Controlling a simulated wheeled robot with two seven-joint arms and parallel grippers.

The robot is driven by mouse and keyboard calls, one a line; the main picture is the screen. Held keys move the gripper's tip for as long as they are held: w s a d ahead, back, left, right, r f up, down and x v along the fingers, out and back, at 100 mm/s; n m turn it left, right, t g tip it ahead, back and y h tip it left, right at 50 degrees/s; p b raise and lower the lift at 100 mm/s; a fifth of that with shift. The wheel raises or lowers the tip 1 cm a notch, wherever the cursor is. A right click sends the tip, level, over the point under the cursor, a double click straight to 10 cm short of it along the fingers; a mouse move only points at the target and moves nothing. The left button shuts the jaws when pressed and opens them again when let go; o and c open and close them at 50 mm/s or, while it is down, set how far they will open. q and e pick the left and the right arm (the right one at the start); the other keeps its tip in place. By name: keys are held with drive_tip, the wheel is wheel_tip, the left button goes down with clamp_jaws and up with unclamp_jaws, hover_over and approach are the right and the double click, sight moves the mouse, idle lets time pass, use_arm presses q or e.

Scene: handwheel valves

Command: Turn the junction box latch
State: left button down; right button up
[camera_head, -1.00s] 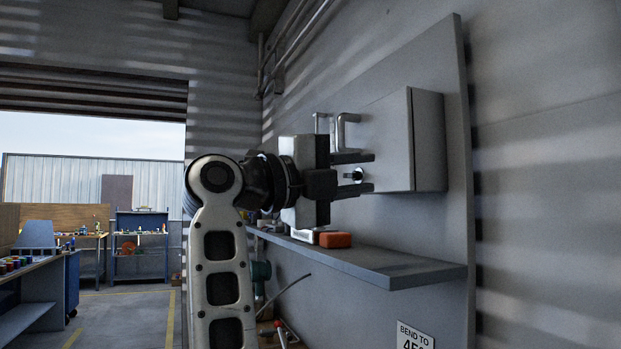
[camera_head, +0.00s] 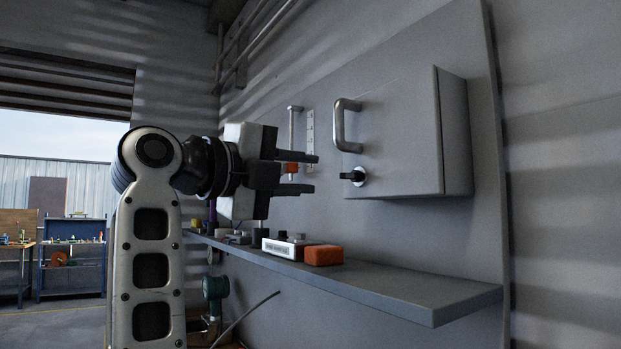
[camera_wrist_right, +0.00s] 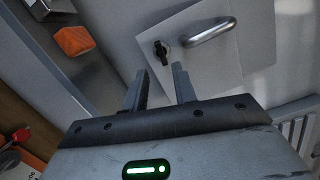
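The grey junction box (camera_head: 400,135) is mounted on the wall panel, its door shut. Its small dark latch (camera_head: 354,176) sits on a round silver base at the lower left of the door, below a curved metal handle (camera_head: 344,125). My right gripper (camera_head: 312,174) is open and empty, to the left of the latch and apart from it. In the right wrist view, the latch (camera_wrist_right: 161,50) shows ahead of and between the two spread fingers (camera_wrist_right: 158,80), with the handle (camera_wrist_right: 209,33) to its right. My left gripper is not in view.
A grey shelf (camera_head: 400,288) runs below the box. On it lie an orange block (camera_head: 324,255), a white labelled box (camera_head: 290,246) and small items. Another handle-like bar (camera_head: 294,130) is on the wall at left. Space directly before the box door is clear.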

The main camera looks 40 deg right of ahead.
sight(345, 176)
drive_tip(key=d+b, duration=0.1)
drive_tip(key=d, duration=0.6)
drive_tip(key=shift+s+d, duration=0.1)
drive_tip(key=shift+s, duration=0.05)
drive_tip(key=shift+r, duration=0.15)
clamp_jaws()
